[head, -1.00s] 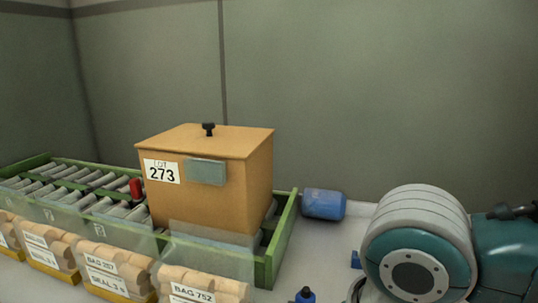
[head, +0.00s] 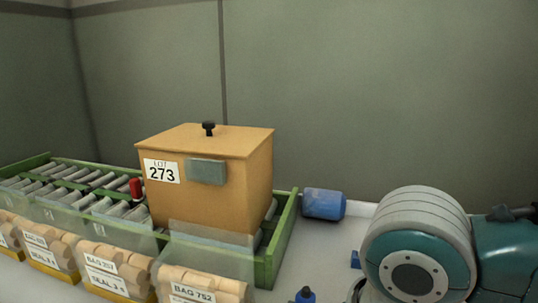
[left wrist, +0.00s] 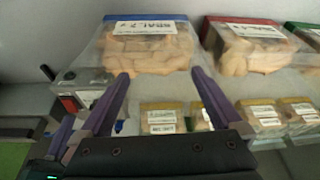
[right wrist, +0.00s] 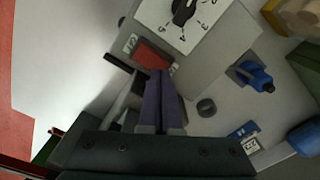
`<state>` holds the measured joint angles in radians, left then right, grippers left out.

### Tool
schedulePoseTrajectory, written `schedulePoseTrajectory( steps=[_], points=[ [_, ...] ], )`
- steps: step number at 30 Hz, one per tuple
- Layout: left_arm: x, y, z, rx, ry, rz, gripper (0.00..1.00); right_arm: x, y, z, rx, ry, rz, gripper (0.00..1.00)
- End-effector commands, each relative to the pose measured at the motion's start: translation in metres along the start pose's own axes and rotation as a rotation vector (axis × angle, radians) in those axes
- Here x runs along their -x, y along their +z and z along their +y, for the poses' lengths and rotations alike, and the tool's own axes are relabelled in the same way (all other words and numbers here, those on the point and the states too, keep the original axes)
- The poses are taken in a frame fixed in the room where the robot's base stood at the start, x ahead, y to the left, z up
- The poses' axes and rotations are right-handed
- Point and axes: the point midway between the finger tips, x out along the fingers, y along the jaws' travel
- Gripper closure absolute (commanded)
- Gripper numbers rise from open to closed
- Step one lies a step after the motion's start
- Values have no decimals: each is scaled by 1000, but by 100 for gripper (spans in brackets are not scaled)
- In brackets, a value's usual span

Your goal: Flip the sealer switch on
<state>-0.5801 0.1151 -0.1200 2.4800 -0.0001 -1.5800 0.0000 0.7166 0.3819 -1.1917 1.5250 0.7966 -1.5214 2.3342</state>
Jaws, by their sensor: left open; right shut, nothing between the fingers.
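In the right wrist view, a red rocker-like piece (right wrist: 152,55) sits on a grey housing (right wrist: 222,40) beside a white dial plate (right wrist: 185,20). It looks like the sealer switch, but its on or off position is not readable. My right gripper (right wrist: 160,73) is shut and empty, its purple fingertips right at the red piece's lower edge; contact cannot be told. My left gripper (left wrist: 158,74) is open and empty, its fingers spread in front of a blue-topped bag of corks (left wrist: 150,48). Neither gripper shows in the head view.
An orange box labelled LOT 273 (head: 205,190) stands on a green roller conveyor (head: 285,235), with cork bags (head: 115,275) in front. A blue cylinder (head: 323,204) lies to its right. A blue bottle (right wrist: 256,76) and dark round piece (right wrist: 206,107) lie near my right gripper.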

Motion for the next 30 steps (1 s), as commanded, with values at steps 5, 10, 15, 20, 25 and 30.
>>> schedulePoseTrajectory(
  steps=[5,10,15,20,25,30],
  points=[
    [-2,0,0,2,1,0,0,-3,0,0,0,0,0,100],
    [-3,1,0,1,1,0,0,-6,0,0,0,0,0,100],
    [-4,1,0,0,0,0,0,-8,0,0,0,0,0,100],
    [-5,2,-1,-4,-3,-1,0,-11,0,0,1,0,-1,100],
    [-6,2,-2,-7,-6,-1,0,-13,0,0,1,0,-1,100],
    [-7,3,-2,-8,-7,-1,0,-16,0,0,0,0,-1,100]
  ],
)
